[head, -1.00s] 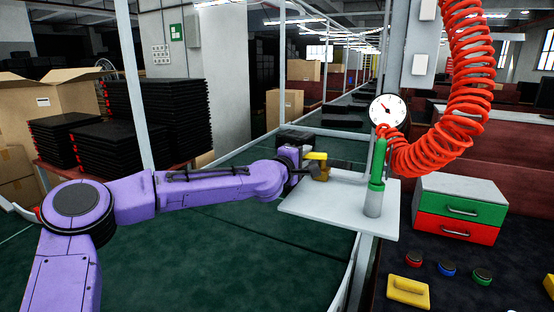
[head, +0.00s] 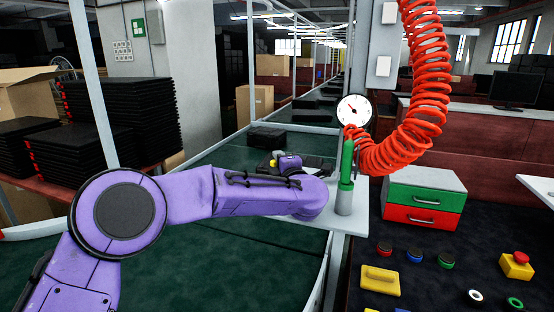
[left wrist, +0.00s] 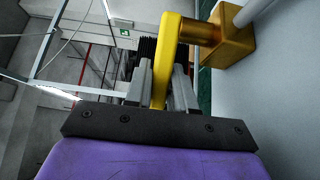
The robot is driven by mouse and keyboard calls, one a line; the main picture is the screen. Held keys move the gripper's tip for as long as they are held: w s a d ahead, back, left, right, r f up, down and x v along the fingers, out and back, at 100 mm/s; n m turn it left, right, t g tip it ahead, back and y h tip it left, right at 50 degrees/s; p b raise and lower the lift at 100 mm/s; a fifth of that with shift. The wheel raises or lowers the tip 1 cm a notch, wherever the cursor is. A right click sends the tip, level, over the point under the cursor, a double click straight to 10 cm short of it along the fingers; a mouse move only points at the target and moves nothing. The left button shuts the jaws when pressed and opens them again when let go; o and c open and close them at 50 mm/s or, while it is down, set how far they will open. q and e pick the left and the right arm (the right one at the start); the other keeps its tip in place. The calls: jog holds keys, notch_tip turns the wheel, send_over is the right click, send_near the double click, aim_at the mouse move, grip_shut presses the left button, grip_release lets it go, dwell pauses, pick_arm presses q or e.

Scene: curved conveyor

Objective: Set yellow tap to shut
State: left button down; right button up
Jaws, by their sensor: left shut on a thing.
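The yellow tap (head: 278,154) sits at the white panel and is mostly hidden behind my left arm in the head view. In the left wrist view its yellow handle (left wrist: 166,55) runs down between my fingers, and its yellow body (left wrist: 228,42) is at the upper right, joined to a grey pipe. My left gripper (left wrist: 161,85) is shut on the handle, with one grey finger on each side. In the head view my left forearm and wrist cover most of the hand. My right gripper is not in view.
A green and grey upright cylinder (head: 347,165) and a round gauge (head: 355,110) stand right of my wrist. A red coiled hose (head: 425,85) hangs beside them. A drawer box (head: 425,195), yellow handled block (head: 380,280) and several buttons lie right. The green conveyor (head: 190,265) is below my arm.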

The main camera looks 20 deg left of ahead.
pick_arm(q)
jog(key=shift+d+n+y, duration=0.1)
jog(key=shift+n+y, duration=0.2)
jog(key=shift+y, duration=0.1)
jog(key=c, duration=1)
grip_release()
jog(key=shift+c, duration=0.2)
